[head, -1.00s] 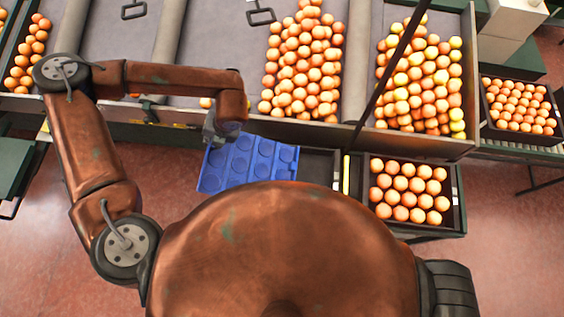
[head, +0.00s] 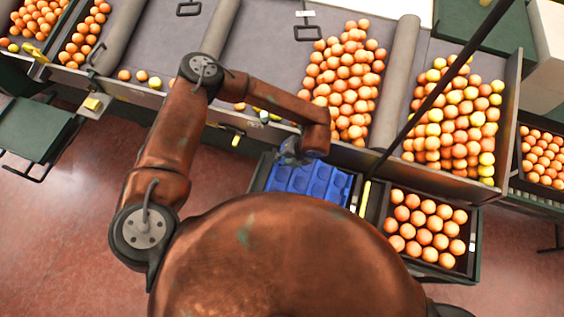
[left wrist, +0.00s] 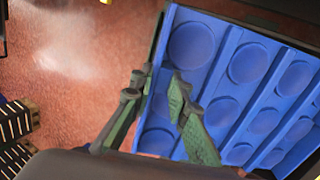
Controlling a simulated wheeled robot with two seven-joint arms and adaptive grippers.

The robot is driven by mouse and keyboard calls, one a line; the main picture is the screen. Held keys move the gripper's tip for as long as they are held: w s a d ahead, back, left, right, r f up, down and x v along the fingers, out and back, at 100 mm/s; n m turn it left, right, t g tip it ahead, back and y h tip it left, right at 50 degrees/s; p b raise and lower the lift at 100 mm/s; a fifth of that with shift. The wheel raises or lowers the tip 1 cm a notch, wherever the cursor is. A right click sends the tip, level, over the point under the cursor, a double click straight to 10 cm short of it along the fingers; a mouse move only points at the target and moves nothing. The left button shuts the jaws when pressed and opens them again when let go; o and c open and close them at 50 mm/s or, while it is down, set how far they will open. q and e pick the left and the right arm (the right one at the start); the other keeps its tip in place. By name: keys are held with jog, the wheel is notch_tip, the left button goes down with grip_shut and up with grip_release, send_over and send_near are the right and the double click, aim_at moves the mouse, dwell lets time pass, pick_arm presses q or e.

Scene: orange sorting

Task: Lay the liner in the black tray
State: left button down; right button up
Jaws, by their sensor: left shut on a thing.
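The blue liner (head: 312,184), a sheet with round cups, lies over or within the black tray (head: 259,174) at the centre of the head view. I cannot tell whether it rests on the tray's bottom. My left gripper (head: 297,152) is at the liner's far edge. In the left wrist view my left gripper (left wrist: 152,88) is shut on the edge of the liner (left wrist: 235,100), one finger on each side of its wall. My body hides the near part of the tray and liner. My right gripper is not in view.
A crate full of oranges (head: 473,240) stands right of the black tray, past a yellow strip (head: 365,196). Behind are sorting lanes with heaped oranges (head: 345,85) and a grey divider (head: 398,75). A thin dark pole crosses the right side. Red floor (head: 70,230) is open at left.

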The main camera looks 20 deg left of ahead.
aim_at(281, 164)
pick_arm(q)
jog(key=shift+f, duration=1.35)
jog(key=shift+f+b, duration=0.3)
jog(key=shift+f, duration=0.1)
jog(key=c, duration=1.8)
grip_release()
jog(key=shift+c, duration=0.2)
jog(key=shift+r, duration=0.3)
jog(key=v, duration=1.2)
jog(key=shift+r, duration=0.2)
